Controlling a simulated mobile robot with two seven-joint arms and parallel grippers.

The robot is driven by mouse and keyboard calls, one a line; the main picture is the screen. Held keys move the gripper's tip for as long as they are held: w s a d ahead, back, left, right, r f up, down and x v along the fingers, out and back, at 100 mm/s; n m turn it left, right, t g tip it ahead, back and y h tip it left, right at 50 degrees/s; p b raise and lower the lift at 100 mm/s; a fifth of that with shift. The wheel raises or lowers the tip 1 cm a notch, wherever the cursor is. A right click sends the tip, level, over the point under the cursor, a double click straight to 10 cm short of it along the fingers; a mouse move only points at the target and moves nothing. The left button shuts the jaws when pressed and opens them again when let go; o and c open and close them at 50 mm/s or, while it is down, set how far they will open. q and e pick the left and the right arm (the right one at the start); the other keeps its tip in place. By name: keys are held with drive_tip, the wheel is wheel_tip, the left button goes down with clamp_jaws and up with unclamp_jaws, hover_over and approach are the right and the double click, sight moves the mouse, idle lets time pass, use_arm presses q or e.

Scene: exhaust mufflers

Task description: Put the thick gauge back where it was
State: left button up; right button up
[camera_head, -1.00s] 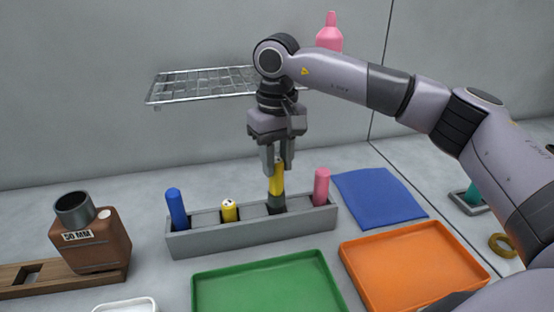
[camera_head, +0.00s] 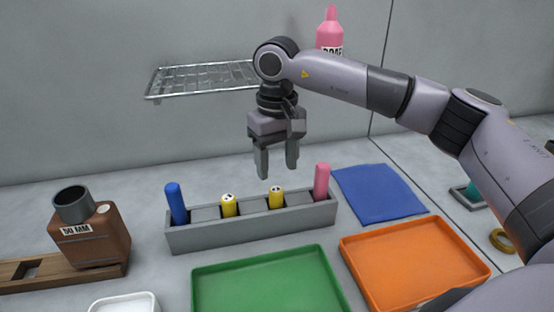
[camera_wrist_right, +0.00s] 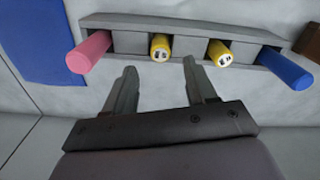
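A grey rack (camera_head: 255,234) holds a blue gauge (camera_head: 175,204), two yellow gauges with marked tops, and a pink gauge (camera_head: 321,182). The left yellow gauge (camera_head: 229,206) and the right yellow gauge (camera_head: 276,197) both sit low in their slots. I cannot tell from their looks which one is the thick gauge. My right gripper (camera_head: 277,175) is open and empty above the rack, clear of the right yellow gauge. In the right wrist view its two fingers (camera_wrist_right: 163,80) are spread, with the rack (camera_wrist_right: 190,44) beyond them. My left gripper is not in view.
A green tray (camera_head: 265,297) and an orange tray (camera_head: 410,228) lie in front of the rack. A brown muffler marked 50 MM (camera_head: 88,240) stands at left on a wooden board (camera_head: 22,283). A blue cloth (camera_head: 380,192) lies at right. A wire shelf (camera_head: 200,78) hangs behind.

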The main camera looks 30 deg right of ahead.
drive_tip(key=shift+r, duration=0.1)
wheel_tip(320, 180, up, 13)
idle(0.5)
idle(0.5)
